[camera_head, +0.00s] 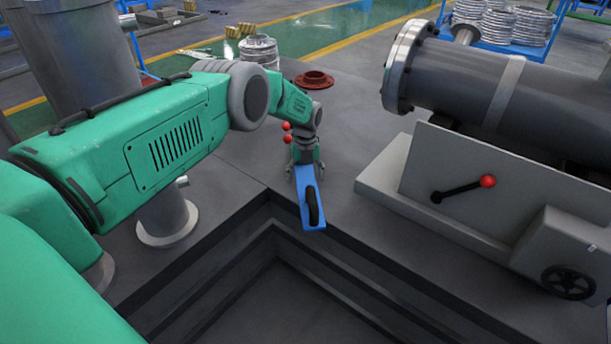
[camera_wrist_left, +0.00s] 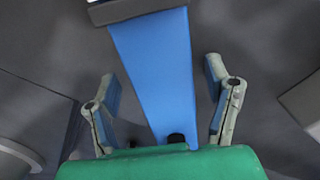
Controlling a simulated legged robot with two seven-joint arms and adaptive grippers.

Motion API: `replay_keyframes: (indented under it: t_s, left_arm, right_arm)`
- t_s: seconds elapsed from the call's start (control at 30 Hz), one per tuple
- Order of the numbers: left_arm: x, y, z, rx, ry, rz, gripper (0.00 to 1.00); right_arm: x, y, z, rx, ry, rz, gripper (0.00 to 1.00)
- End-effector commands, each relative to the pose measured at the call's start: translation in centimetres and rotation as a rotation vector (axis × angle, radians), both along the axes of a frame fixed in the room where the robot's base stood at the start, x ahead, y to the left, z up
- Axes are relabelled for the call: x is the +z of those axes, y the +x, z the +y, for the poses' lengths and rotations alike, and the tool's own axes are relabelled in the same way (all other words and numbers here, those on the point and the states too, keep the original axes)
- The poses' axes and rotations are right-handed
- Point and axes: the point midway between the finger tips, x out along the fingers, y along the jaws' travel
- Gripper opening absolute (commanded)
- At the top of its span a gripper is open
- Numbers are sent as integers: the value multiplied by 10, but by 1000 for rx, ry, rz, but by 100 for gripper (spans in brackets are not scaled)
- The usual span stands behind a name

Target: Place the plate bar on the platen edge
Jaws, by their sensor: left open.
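The plate bar is a flat blue bar (camera_head: 304,183) with a black handle (camera_head: 313,206) at its near end. In the head view it lies at the corner of the grey platen (camera_head: 235,165), its near end reaching the edge above the stepped pit. My left gripper (camera_head: 306,163) is over the bar's far end, pointing down. In the left wrist view the blue bar (camera_wrist_left: 152,60) runs between the two spread fingers of the left gripper (camera_wrist_left: 162,88), with visible gaps on both sides. Whether the bar lies flat on the surface is hard to tell. My right gripper is out of view.
A large grey flanged cylinder (camera_head: 480,80) on a grey block with a red-knobbed lever (camera_head: 487,181) stands at right. A red-brown flange (camera_head: 314,80) and stacked metal rings (camera_head: 259,51) lie behind the gripper. The stepped pit (camera_head: 275,300) opens in front.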

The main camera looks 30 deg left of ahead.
Motion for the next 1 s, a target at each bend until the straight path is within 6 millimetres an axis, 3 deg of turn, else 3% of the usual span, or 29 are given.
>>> replay_keyframes:
  t_s: [0.17, 0.4, 0.6, 0.8, 1.0]
  left_arm:
    - [20, 1, 0, 1, 0, -3, 72]
    - [72, 0, 0, 1, -1, -3, 72]
    - [106, 0, -1, 1, -1, -2, 72]
    - [119, 0, -1, 1, 1, -1, 72]
    - [120, 0, -1, 1, 1, -1, 72]
  right_arm:
    - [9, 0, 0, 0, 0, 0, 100]
    - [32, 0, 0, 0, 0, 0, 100]
    - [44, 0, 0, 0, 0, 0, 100]
    - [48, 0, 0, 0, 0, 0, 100]
    - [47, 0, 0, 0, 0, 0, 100]
